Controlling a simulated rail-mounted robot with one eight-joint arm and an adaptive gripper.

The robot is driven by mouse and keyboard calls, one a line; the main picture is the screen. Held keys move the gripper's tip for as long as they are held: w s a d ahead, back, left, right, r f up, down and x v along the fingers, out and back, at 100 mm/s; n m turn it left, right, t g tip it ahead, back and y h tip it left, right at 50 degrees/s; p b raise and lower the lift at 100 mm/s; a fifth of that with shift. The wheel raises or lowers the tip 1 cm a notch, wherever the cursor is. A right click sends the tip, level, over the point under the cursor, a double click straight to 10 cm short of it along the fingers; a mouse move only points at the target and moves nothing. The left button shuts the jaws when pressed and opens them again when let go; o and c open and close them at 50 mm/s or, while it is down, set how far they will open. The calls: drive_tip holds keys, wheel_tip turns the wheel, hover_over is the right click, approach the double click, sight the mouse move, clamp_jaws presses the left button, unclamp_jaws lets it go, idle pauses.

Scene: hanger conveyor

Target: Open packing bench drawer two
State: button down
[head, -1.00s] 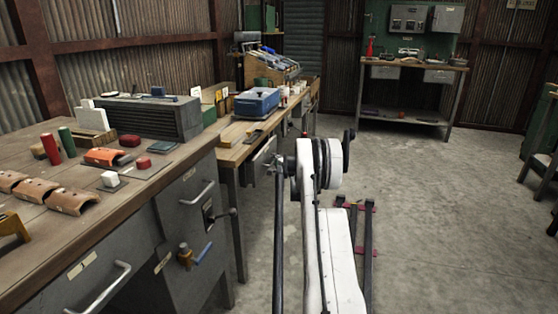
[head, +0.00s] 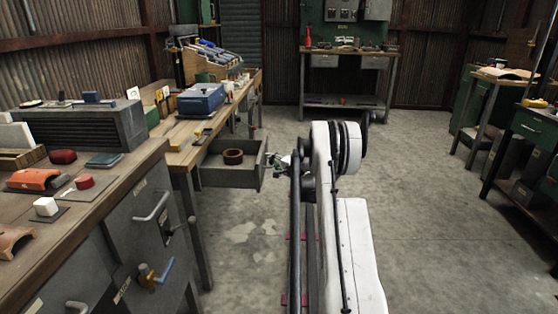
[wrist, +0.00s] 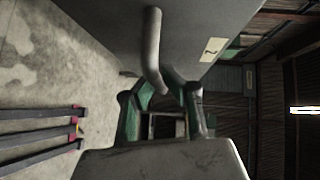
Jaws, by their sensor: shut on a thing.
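The grey bench drawer (head: 222,178) stands pulled well out from under the wooden-topped packing bench (head: 181,158) in the head view. A brown ring-shaped roll (head: 233,156) lies inside it. My gripper (head: 279,166) is at the drawer's front, partly hidden by my arm. In the wrist view, the drawer front (wrist: 190,25) carries a pale bar handle (wrist: 152,45) and a small label (wrist: 212,50), too small to read surely. My gripper's green-and-black fingers (wrist: 162,92) are shut on one end of the handle.
A nearer bench (head: 110,195) with grey drawers, handles and a blue-handled vise-like fitting (head: 157,273) stands at left. A blue box (head: 201,98) sits on the packing bench. Concrete floor right of my arm is clear up to benches at far right.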

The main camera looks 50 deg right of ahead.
drive_tip(key=shift+s+d, duration=0.2)
drive_tip(key=shift+s, duration=0.05)
drive_tip(key=c, duration=1.8)
unclamp_jaws()
drive_tip(key=s, duration=0.4)
drive_tip(key=s+a+r, duration=0.1)
drive_tip(key=s, duration=0.6)
drive_tip(key=shift+s+a+r, duration=0.25)
drive_tip(key=shift+s+r, duration=0.05)
drive_tip(key=shift+s, duration=0.1)
